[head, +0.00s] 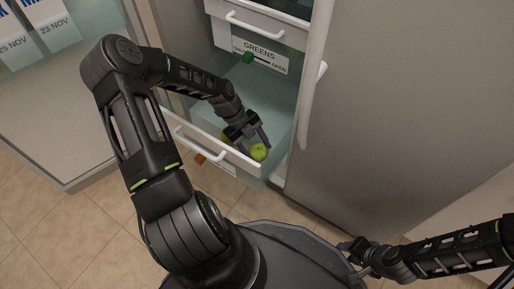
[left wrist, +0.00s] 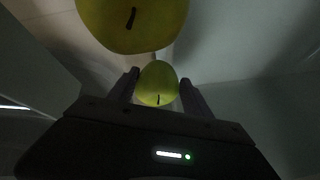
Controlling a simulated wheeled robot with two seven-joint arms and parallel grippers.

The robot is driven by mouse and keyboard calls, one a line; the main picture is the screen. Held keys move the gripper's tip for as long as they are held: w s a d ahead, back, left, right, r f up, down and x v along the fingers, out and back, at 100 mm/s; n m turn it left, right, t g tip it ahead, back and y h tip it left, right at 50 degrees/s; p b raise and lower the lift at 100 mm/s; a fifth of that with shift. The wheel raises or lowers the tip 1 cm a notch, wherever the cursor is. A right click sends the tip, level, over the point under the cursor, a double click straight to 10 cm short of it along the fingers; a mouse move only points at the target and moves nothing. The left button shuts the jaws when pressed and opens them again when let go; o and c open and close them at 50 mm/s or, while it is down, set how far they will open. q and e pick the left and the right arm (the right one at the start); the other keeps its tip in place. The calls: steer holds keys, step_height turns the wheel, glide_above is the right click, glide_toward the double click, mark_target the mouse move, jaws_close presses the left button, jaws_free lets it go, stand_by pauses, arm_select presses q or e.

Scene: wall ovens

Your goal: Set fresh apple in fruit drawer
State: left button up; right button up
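The fruit drawer (head: 210,147) is pulled out low in the fridge, with pale clear walls and a white front. My left gripper (head: 257,146) reaches down inside it, near the drawer's front right corner. A green apple (head: 259,152) sits between its fingertips; in the left wrist view this apple (left wrist: 158,84) fills the gap with a finger against each side. A second, larger-looking green apple (left wrist: 132,22) is close to the left wrist camera; the arm mostly hides it in the head view. My right gripper (head: 357,250) is low at the right, its fingers unclear.
A drawer labelled GREENS (head: 262,55) and a white-handled drawer (head: 258,25) are above. Tiled floor (head: 70,215) is clear at lower left.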

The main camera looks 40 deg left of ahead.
arm_select(q)
steer(key=shift+s+a, duration=0.1)
steer(key=p+v, duration=0.5)
steer(key=v, duration=0.7)
steer(key=shift+p, duration=0.3)
steer(key=shift+r, duration=0.2)
